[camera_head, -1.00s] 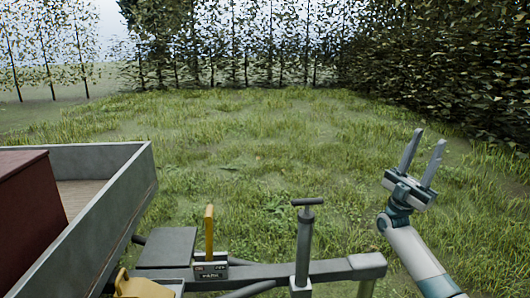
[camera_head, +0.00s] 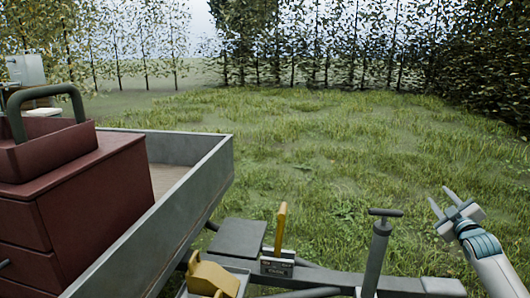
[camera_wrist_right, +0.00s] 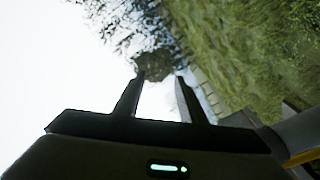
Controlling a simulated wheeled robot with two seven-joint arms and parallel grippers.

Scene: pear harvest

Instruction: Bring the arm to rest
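My right gripper (camera_head: 439,197) is at the right of the head view, above the grass and right of the pump-like handle post. Its two fingers point up and to the left, with a gap between them. The right wrist view also shows the fingers of the right gripper (camera_wrist_right: 159,77) apart, with nothing between them. Behind them are bright sky, leaves and grass. My left gripper is in neither view.
A grey trailer (camera_head: 222,178) with a red drawer cabinet (camera_head: 95,205) fills the left. Its drawbar carries a yellow lever (camera_head: 281,228) and a T-handled post (camera_head: 378,255). Open grass (camera_head: 330,135) lies ahead. A leafy hedge (camera_head: 480,75) stands at the right.

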